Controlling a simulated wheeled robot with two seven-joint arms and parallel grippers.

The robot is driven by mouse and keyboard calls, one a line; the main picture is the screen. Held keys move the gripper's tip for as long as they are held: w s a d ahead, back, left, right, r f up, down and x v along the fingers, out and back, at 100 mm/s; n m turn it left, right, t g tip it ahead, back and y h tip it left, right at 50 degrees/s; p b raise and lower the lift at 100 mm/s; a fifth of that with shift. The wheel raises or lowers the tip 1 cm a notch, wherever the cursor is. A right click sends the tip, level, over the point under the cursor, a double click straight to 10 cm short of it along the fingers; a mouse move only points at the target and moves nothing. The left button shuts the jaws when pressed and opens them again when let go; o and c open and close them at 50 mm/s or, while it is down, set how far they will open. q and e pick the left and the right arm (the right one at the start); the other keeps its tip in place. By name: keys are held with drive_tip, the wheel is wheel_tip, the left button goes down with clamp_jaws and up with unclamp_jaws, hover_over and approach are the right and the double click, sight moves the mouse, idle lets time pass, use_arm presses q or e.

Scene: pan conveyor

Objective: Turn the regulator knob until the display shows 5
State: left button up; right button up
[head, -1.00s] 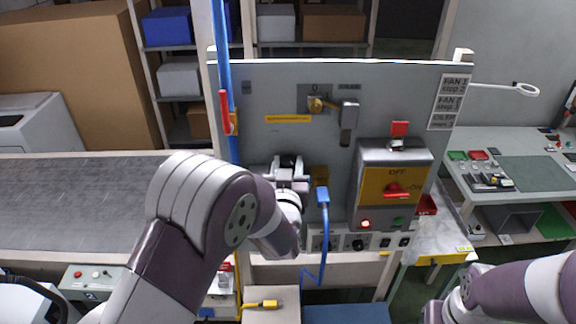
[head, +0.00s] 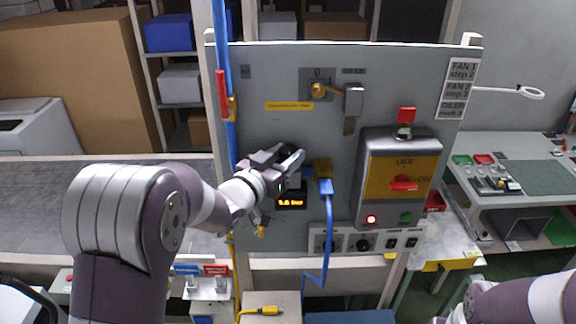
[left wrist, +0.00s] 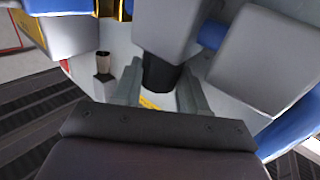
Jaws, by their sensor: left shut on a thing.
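The regulator knob is a dark cylinder (left wrist: 160,72), seen in the left wrist view between my two grey fingers. My left gripper (head: 287,158) is shut on it, with the arm reaching in from the left of the panel; the fingers also show in the left wrist view (left wrist: 160,95). In the head view the gripper hides most of the knob. The small black display (head: 291,201) below the gripper shows orange digits and "bar"; the digits are too blurred to read surely. My right arm shows at the lower right, its gripper outside the picture.
The conveyor (head: 40,205) lies behind my left arm.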

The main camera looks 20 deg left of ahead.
use_arm(q)
drive_tip(key=m+g+h, duration=0.1)
drive_tip(key=m+h, duration=0.1)
drive_tip(key=h, duration=0.1)
drive_tip(key=m+g+h+p, duration=0.1)
drive_tip(key=h, duration=0.1)
drive_tip(key=shift+w+a+r+m+g, duration=0.15)
drive_tip(key=shift+a+m+g, duration=0.15)
drive_tip(key=shift+w+a+m+g+h+p, duration=0.15)
drive_tip(key=shift+m+g+h+p, duration=0.55)
drive_tip(key=shift+m+g+h, duration=1.5)
drive_tip(key=shift+g, duration=0.4)
drive_tip(key=o, duration=0.9)
drive_tip(key=shift+o, duration=0.8)
drive_tip(key=shift+s+r, duration=0.15)
drive_tip(key=shift+s, duration=0.05)
drive_tip(key=shift+w, duration=0.1)
